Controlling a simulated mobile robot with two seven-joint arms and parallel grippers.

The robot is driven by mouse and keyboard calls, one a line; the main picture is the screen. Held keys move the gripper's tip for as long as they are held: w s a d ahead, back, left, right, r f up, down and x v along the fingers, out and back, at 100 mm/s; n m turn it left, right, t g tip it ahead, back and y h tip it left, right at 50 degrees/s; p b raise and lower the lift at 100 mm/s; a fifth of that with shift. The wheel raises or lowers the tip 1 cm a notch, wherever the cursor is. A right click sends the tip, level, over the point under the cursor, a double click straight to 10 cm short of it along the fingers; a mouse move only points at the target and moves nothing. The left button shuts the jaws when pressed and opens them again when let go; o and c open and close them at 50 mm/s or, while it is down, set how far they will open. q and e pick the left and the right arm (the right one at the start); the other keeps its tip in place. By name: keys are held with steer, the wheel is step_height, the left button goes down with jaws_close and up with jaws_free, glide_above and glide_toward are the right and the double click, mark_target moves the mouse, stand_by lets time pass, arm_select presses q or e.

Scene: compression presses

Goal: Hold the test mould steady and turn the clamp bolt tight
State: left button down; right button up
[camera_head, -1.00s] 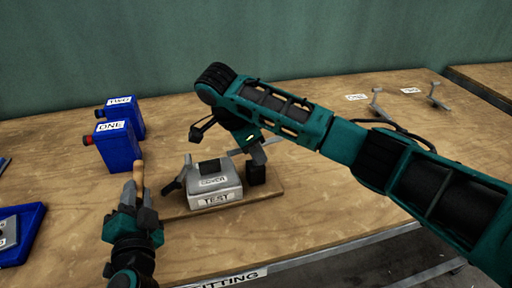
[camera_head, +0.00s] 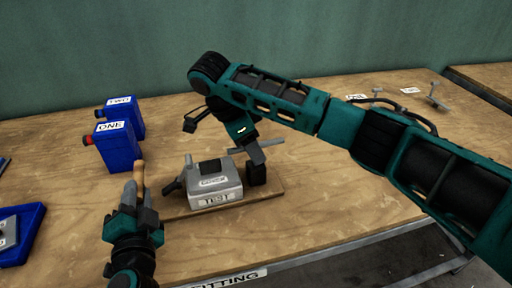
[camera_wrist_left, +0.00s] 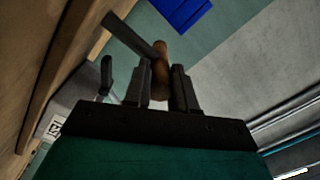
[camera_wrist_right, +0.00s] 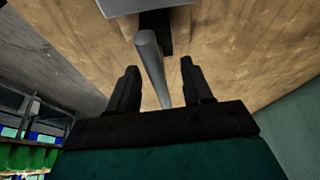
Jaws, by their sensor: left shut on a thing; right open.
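The grey test mould (camera_head: 216,190), labelled TEST, sits on a flat wooden board (camera_head: 263,192). A dark lever (camera_head: 173,187) sticks out on its left. My left gripper (camera_head: 138,195) is left of the board, shut on an upright wooden handle (camera_head: 139,174); in the left wrist view the handle (camera_wrist_left: 160,70) meets a grey bar. A grey clamp bar (camera_head: 272,144) is by a black block (camera_head: 257,173) at the mould's right. My right gripper (camera_wrist_right: 160,67) is open; in its wrist view the bar (camera_wrist_right: 150,62) runs between the fingers, apparently touching neither. The bolt's threads are hidden.
A blue tray (camera_head: 30,238) is at the left edge. A small metal fitting (camera_head: 437,100) stands far right. The front right table is clear, ending at an edge.

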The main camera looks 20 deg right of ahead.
steer(key=v, duration=1)
steer(key=shift+r, duration=0.1)
arm_select(q)
steer(key=c, duration=0.8)
jaws_free()
steer(key=shift+c, duration=0.2)
